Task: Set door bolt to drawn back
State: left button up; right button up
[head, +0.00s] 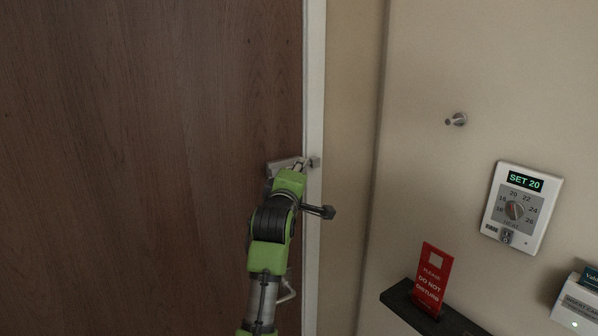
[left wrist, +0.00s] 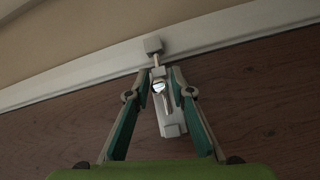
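The door bolt (head: 283,163) is a grey metal slide bolt on the brown wooden door, near its right edge. In the left wrist view its base plate (left wrist: 172,125) lies on the wood, and its rod (left wrist: 157,63) reaches across to the small block-shaped keeper (left wrist: 153,45) on the white frame. The keeper also shows in the head view (head: 314,162). A shiny knob (left wrist: 158,86) stands up from the bolt. My left gripper (left wrist: 160,74) is open, its fingers on either side of the bolt near the knob. Contact cannot be told. My right gripper is not in view.
The white door frame (head: 314,60) runs vertically beside the bolt. On the wall to the right are a peg (head: 457,119), a thermostat (head: 522,208), and a dark ledge (head: 398,297) with a red sign (head: 433,279). The door left of my arm is clear.

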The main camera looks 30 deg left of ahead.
pick_arm(q)
grip_shut()
jog(key=s, duration=0.1)
jog(key=s+a, duration=0.1)
jog(key=s, duration=0.1)
jog(key=shift+s+a+f, duration=0.1)
jog(key=shift+s+a, duration=0.15)
jog(key=o, duration=0.5)
grip_release()
jog(key=shift+s, duration=0.1)
jog(key=shift+s+a, duration=0.1)
